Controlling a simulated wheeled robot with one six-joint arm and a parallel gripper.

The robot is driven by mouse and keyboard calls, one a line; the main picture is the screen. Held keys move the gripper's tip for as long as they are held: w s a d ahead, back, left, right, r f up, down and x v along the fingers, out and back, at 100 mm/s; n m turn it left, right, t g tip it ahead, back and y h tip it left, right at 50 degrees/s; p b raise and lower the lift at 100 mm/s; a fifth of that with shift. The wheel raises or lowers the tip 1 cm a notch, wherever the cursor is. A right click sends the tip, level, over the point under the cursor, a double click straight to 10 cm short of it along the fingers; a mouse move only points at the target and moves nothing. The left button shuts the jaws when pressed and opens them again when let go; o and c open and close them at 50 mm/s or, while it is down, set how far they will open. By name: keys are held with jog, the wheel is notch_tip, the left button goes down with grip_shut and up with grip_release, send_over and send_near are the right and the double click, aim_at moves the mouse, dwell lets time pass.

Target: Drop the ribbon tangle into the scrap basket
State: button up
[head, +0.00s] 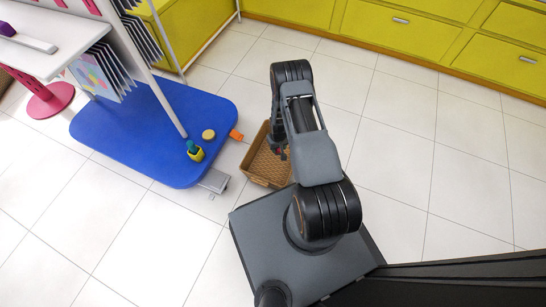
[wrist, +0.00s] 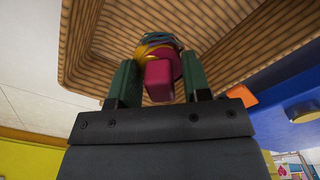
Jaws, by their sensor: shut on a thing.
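The scrap basket (head: 258,163) is a brown woven, open-topped box on the floor, partly hidden behind my arm in the head view. Its ribbed inner wall (wrist: 235,30) fills the top of the wrist view. My gripper (wrist: 160,85) is shut on the ribbon tangle (wrist: 158,78), a bundle with a pink-red block-like part and yellow and dark teal bands. In the head view my gripper (head: 279,150) is over the basket's right part, with a small red bit of the tangle showing. The tangle's height above the basket floor is unclear.
A blue mat (head: 150,135) lies left of the basket. On or by it are a yellow-green item with a teal top (head: 195,152), a tan disc (head: 208,134), an orange piece (head: 236,135) and a grey item (head: 214,181). Yellow drawers (head: 400,22) line the back. Tiled floor right is clear.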

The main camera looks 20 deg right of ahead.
jog(key=shift+f+b, duration=0.3)
jog(key=shift+f, duration=0.55)
jog(key=o, duration=1.2)
notch_tip(320, 180, up, 14)
jog(key=p, duration=0.5)
jog(key=shift+p, duration=0.3)
jog(key=shift+f, duration=0.1)
